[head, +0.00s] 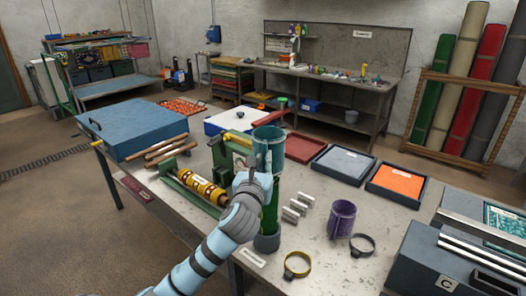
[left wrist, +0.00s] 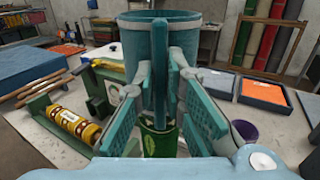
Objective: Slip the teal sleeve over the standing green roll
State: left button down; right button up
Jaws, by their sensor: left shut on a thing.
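The teal sleeve (head: 269,152) is an upright, open-topped tube in the middle of the head view. It also stands large at the top of the left wrist view (left wrist: 136,38). My left gripper (head: 258,180) is shut on it, low on its side. The green roll (head: 270,212) stands upright in a dark grey base (head: 267,242) directly below the sleeve. In the left wrist view the roll (left wrist: 158,145) shows between my fingers, under the sleeve. My fingers hide where sleeve and roll meet, so I cannot tell whether they overlap. My right gripper is not in view.
A green stand with a yellow roller (head: 200,188) is close on the left. Small metal blocks (head: 296,208), a purple cup (head: 342,219), a yellow ring clamp (head: 298,265) and a dark clamp (head: 362,245) lie to the right. Trays (head: 343,165) stand behind.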

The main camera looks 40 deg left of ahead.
pick_arm(q)
notch_tip(320, 180, down, 23)
jog(key=b, duration=1.1)
jog(key=shift+f, duration=0.2)
jog(key=shift+f+b, duration=0.45)
jog(key=shift+f, duration=0.25)
jog(key=c, duration=1.6)
grip_release()
jog(key=shift+s+d, duration=0.1)
